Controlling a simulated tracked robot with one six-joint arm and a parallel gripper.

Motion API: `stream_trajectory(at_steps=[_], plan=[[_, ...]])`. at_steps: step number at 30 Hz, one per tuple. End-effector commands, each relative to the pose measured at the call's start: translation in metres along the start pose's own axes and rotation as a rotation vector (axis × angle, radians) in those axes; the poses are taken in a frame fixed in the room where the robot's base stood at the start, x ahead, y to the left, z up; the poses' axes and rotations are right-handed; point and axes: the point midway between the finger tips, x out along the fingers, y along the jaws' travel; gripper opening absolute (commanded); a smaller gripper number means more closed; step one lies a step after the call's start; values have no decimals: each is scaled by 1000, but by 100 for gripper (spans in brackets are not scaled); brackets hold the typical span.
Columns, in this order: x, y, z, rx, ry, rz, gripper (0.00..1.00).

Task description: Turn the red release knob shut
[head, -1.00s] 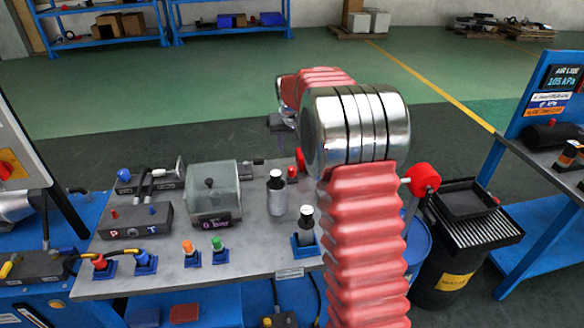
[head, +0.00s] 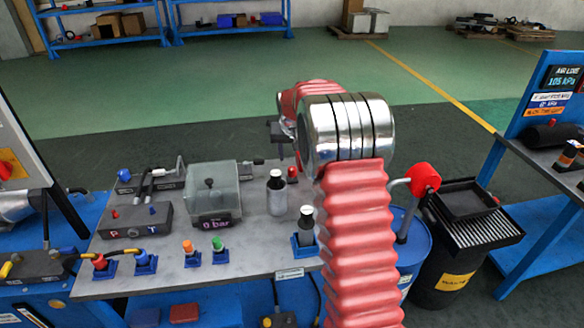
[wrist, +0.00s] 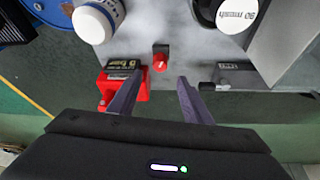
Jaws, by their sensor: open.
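A small red knob (wrist: 160,62) with a dark top stands by the bench edge in the wrist view. In the head view a small red part (head: 292,173) shows beside the dark bottle, probably the same knob. My gripper (wrist: 160,77) is open and empty. Its two fingers point toward the knob, which shows just beyond and between the fingertips, with no contact visible. In the head view my gripper (head: 277,131) is partly hidden behind my arm, over the back of the bench. Whether the knob is open or shut cannot be told.
A red block (wrist: 128,88) with a dark label lies close behind the left finger. A white-capped bottle (wrist: 98,18) and a dark bottle (wrist: 228,15) stand either side of the knob. A clear box (head: 212,190) is on the bench. A red-ended lever (head: 424,178) stands right.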

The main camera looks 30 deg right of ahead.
Motion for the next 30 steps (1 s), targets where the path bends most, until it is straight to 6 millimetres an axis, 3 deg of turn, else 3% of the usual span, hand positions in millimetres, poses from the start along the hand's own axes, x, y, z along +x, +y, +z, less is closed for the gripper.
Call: stream_trajectory(at_steps=[16,30], plan=[[76,0,0,0,-1,0,45],[86,0,0,0,1,0,44]])
